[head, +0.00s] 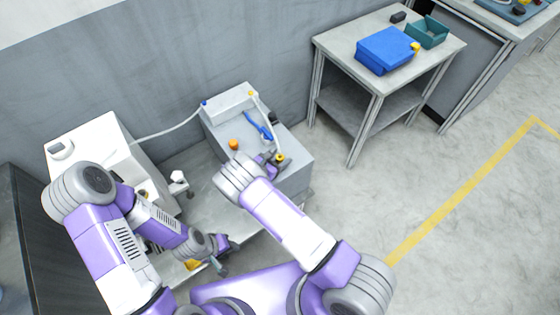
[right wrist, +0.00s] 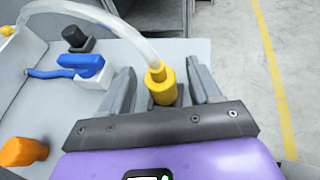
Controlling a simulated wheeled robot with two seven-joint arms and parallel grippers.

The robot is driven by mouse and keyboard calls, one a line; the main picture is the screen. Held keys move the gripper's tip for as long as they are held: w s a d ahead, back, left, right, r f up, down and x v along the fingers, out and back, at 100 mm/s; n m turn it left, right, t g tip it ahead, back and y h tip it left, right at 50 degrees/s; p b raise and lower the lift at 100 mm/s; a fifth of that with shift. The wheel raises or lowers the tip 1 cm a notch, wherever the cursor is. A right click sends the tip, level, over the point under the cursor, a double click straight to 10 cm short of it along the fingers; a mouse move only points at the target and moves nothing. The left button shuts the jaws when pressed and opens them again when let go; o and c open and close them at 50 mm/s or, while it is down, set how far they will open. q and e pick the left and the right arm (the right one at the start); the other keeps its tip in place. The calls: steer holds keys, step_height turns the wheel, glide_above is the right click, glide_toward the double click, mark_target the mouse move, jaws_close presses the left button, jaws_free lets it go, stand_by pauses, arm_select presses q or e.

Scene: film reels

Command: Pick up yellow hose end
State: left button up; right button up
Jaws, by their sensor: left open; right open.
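The yellow hose end (right wrist: 161,86) is a yellow cylinder on a clear hose (right wrist: 118,20). In the right wrist view it lies between the two fingers of my right gripper (right wrist: 163,82), which is open with gaps on both sides. In the head view the hose end (head: 280,158) shows just beyond my right gripper (head: 270,159), at the near right part of the grey unit (head: 298,170). The clear hose runs up to the back of that unit. My left gripper (head: 221,257) is open and low at the bottom of the head view, away from the hose end.
On the grey unit are a blue lever (head: 258,127), a black knob (head: 272,117) and an orange knob (head: 233,144). A white machine (head: 95,150) stands to the left. A table (head: 345,48) with a blue case (head: 384,50) stands back right. The floor at right is clear.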

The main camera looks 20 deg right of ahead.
steer(key=shift+w+d+f, duration=0.1)
steer(key=shift+w+d, duration=0.05)
steer(key=shift+d, duration=0.05)
steer(key=c, duration=1.1)
steer(key=shift+o, duration=0.2)
